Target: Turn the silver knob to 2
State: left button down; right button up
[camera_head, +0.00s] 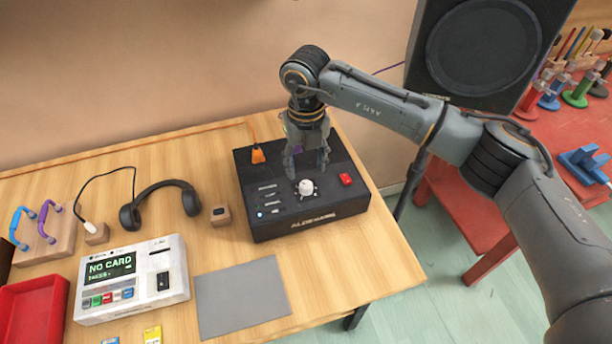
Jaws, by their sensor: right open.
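A black box (300,222) with small sliders, a red button (346,179) and a round knob stands on the wooden table. The knob (305,187) looks whitish silver and sits in the middle of the box's top with marks around it. The numbers around it are too small to read. My right gripper (308,172) points down over the box, just behind the knob, with its fingers spread and nothing between them. I cannot tell whether a fingertip touches the knob. My left gripper is not in view.
A white card reader (132,278), a grey mat (243,297), headphones (160,200) and a red tray (33,312) lie left of the box. An orange plug (257,154) stands at its back corner. A speaker (480,50) is behind my right arm.

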aim_at(306, 184)
notch_tip(306, 184, up, 6)
dwell(0.6)
